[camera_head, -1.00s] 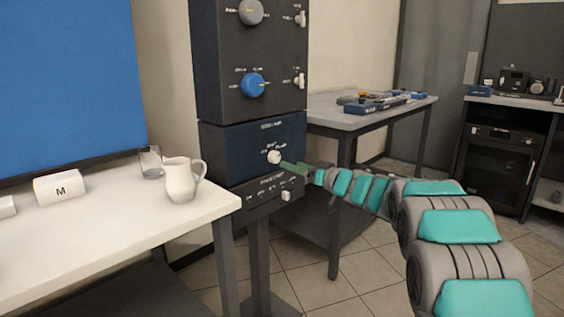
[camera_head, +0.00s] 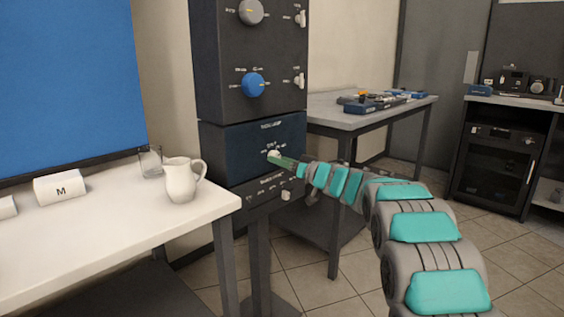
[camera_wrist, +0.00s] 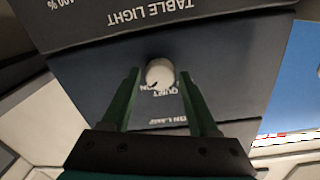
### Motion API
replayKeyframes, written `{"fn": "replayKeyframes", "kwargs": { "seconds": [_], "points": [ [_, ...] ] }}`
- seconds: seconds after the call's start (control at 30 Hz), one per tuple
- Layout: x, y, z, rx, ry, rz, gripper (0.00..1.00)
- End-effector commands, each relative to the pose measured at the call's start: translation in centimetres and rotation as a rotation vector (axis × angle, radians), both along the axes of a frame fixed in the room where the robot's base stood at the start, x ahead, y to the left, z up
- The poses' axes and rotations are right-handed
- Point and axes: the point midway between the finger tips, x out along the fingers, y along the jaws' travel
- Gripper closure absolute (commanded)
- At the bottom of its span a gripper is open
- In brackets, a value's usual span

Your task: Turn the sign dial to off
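The small white dial (camera_head: 273,155) is on the dark blue panel (camera_head: 225,150) in the lower part of the dark equipment stack. It also shows in the wrist view (camera_wrist: 160,72), upside down, with a small dark mark near its lower left edge and partly hidden lettering around it. My gripper (camera_wrist: 160,76) has its two green fingers open, one on each side of the dial, with a visible gap to it on both sides. In the head view my gripper (camera_head: 278,160) reaches the dial from the right and partly covers it.
Just below, the panel marked TABLE LIGHT (camera_wrist: 135,20) has a small white switch. Above are a blue knob (camera_head: 253,85) and a grey knob (camera_head: 251,12). A white table (camera_head: 110,235) with a jug (camera_head: 180,180) and a glass (camera_head: 150,163) stands on the left.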

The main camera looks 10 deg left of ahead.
Motion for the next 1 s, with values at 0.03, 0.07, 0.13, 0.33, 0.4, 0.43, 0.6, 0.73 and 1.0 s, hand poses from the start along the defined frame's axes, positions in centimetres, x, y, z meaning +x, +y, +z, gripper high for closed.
{"fn": "replayKeyframes", "kwargs": {
  "seconds": [0.03, 0.07, 0.13, 0.33, 0.4, 0.43, 0.6, 0.73, 1.0],
  "points": [
    [0.0, -0.01, 0.01, 0.0, 0.0, 0.0, 0.46],
    [0.0, -0.01, 0.01, 0.0, 0.0, 0.0, 0.5],
    [0.0, -0.01, 0.01, 0.0, 0.0, 0.0, 0.58],
    [0.0, -0.03, 0.0, 0.0, 0.0, 0.0, 0.8],
    [0.01, -0.04, 0.0, 0.0, 0.0, -0.001, 0.88],
    [0.01, -0.04, 0.0, 0.0, 0.0, -0.001, 0.91],
    [0.01, -0.05, 0.01, 0.0, 0.0, -0.001, 1.0],
    [0.02, -0.07, 0.0, -0.004, -0.004, -0.001, 1.0],
    [0.05, -0.12, 0.03, -0.058, -0.074, -0.001, 1.0]
  ]
}}
